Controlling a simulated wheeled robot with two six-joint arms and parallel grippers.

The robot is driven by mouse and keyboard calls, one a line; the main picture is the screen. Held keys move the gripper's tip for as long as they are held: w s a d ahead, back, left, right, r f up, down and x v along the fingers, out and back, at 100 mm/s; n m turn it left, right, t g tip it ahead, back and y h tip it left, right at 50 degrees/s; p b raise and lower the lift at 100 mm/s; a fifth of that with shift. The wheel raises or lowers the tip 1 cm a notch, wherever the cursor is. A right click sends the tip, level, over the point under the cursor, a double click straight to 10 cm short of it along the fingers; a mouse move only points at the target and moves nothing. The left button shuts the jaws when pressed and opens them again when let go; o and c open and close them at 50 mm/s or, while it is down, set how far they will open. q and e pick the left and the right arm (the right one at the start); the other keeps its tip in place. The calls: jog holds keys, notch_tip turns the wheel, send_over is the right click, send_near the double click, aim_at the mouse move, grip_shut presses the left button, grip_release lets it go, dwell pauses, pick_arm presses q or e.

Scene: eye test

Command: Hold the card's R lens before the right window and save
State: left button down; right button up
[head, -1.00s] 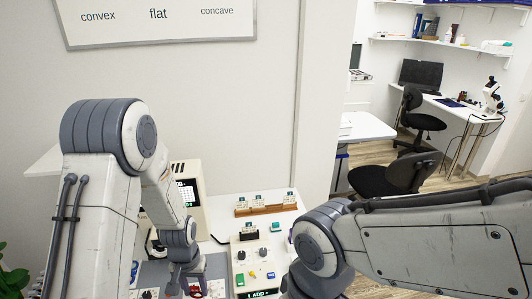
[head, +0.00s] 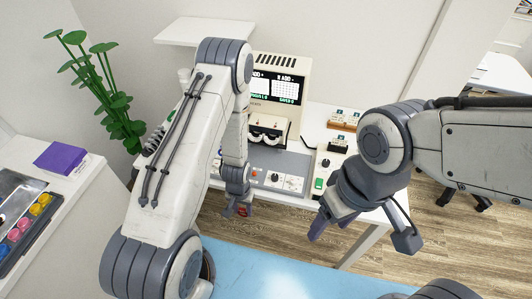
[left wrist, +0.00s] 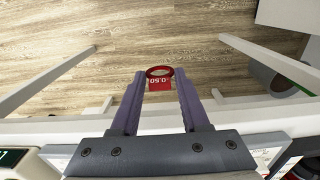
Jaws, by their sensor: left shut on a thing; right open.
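My left gripper (head: 240,211) hangs low by the front edge of the white desk. It is shut on a red trial lens (head: 243,212). In the left wrist view this lens (left wrist: 159,72) is a red ring with a red tab, held by the tab between the purple fingers (left wrist: 158,90). The tab's print is upside down and seems to read 0.50. The cream test machine (head: 272,100) stands behind, with a lit screen (head: 275,88) and white window parts (head: 268,128) below. The screen's small print is hard to read. My right gripper (head: 330,225) is open and empty at the right.
A grey panel with a dial (head: 275,178) lies before the machine. A control box (head: 325,162) with a green button and lens racks (head: 344,119) stand to its right. A plant (head: 115,100), a purple box (head: 60,158) and a colour tray (head: 25,225) are at the left.

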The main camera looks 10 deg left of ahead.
pick_arm(q)
jog(key=w+d+r+p, duration=0.2)
jog(key=w+r+p, duration=0.2)
jog(key=w+r, duration=0.55)
jog(key=w+d+r+p, duration=0.2)
jog(key=w+r+p, duration=0.35)
jog(key=r, duration=0.65)
pick_arm(e)
notch_tip(320, 180, up, 9)
pick_arm(q)
jog(key=w+f+b, duration=0.4)
jog(key=f+b, duration=0.2)
jog(key=shift+f, duration=0.4)
pick_arm(e)
jog(key=shift+f, duration=2.75)
grip_shut()
